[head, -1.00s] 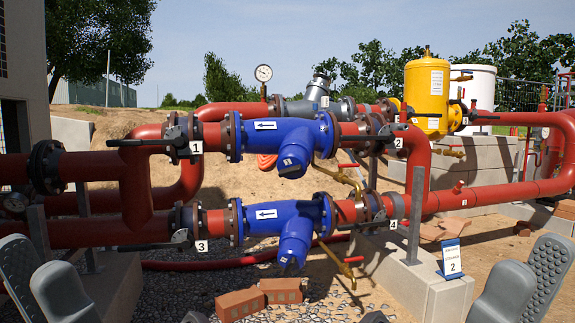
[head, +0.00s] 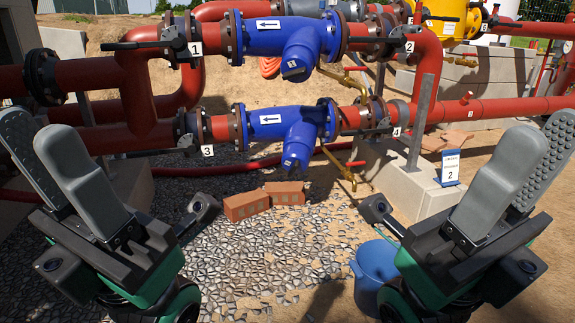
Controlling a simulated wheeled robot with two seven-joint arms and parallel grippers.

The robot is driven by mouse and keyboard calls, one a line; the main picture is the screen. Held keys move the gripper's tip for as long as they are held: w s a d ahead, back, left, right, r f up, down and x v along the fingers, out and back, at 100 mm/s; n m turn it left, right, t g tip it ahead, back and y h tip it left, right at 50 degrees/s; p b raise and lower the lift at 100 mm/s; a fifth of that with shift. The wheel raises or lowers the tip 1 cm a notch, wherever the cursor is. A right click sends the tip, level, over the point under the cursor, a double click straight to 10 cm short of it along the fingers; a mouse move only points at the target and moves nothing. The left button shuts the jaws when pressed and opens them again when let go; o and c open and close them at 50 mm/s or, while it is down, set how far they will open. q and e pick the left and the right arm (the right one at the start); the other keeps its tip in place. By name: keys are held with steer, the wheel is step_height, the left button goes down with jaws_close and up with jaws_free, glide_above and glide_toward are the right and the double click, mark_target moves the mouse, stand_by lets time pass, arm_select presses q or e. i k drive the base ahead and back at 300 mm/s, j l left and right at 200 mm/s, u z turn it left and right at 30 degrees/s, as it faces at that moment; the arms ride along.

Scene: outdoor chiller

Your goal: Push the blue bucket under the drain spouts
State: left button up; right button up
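The blue bucket (head: 372,272) stands on the ground at the lower right in the head view. Its right side is hidden behind my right gripper (head: 518,148). That gripper is open, with its fingers pointing up and nothing between them. My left gripper (head: 38,132) is also open and empty, at the left edge. The brass drain spouts with red handles hang from the right ends of the blue strainers: an upper one (head: 353,83) and a lower one (head: 346,178). The bucket is nearer to me than the lower spout and slightly right of it.
Two blue strainers, upper (head: 290,38) and lower (head: 285,125), sit in red pipes. Orange bricks (head: 246,204) lie on the gravel left of the lower spout. Open gravel lies left of the bucket.

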mark_target(374, 267)
steer(key=z, duration=0.75)
steer(key=i+l+z, duration=0.25)
steer(key=i, duration=0.2)
steer(key=i+z, duration=0.25)
steer(key=i, duration=0.2)
